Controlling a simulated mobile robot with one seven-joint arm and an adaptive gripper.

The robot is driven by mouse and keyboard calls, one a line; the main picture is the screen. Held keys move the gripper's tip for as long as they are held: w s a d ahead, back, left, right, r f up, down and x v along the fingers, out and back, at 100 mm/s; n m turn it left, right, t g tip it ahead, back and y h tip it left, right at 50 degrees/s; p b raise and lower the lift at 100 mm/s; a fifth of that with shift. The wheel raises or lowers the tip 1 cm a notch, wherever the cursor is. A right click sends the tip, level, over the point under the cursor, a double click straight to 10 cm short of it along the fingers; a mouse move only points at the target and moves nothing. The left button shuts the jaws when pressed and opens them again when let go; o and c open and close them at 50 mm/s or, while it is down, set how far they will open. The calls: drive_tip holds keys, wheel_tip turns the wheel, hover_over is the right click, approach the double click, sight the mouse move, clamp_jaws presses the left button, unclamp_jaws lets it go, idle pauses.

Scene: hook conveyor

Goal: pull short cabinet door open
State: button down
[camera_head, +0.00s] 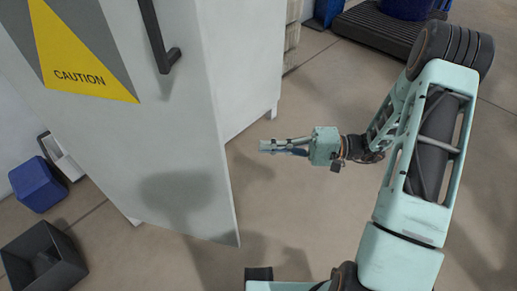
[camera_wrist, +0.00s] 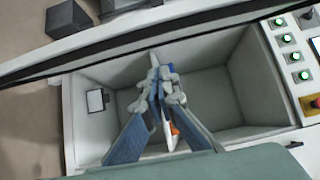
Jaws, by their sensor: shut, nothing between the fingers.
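The white cabinet door (camera_head: 165,125) with a yellow-and-grey CAUTION sign stands at the left in the head view, swung partly out from the cabinet. Its black handle (camera_head: 160,38) is on the outer face near the top. My gripper (camera_head: 268,146) is shut, to the right of the door's free edge, apart from the handle. In the wrist view my gripper (camera_wrist: 157,62) points over the cabinet's open inside (camera_wrist: 205,95), with the door's edge (camera_wrist: 110,48) beyond the fingertips. I cannot tell whether the fingers touch the door. A small orange part shows between the fingers.
A panel with green-lit buttons (camera_wrist: 290,48) and a red button is on the right in the wrist view. A blue bin (camera_head: 38,185) and a dark grey bin (camera_head: 42,262) stand on the floor at left. A black ribbed platform (camera_head: 375,35) lies behind. The floor below my gripper is clear.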

drive_tip(key=s+a+b, duration=0.1)
drive_tip(key=s+a, duration=0.3)
drive_tip(key=a, duration=0.5)
drive_tip(key=shift+a, duration=0.15)
drive_tip(key=shift+s, duration=0.2)
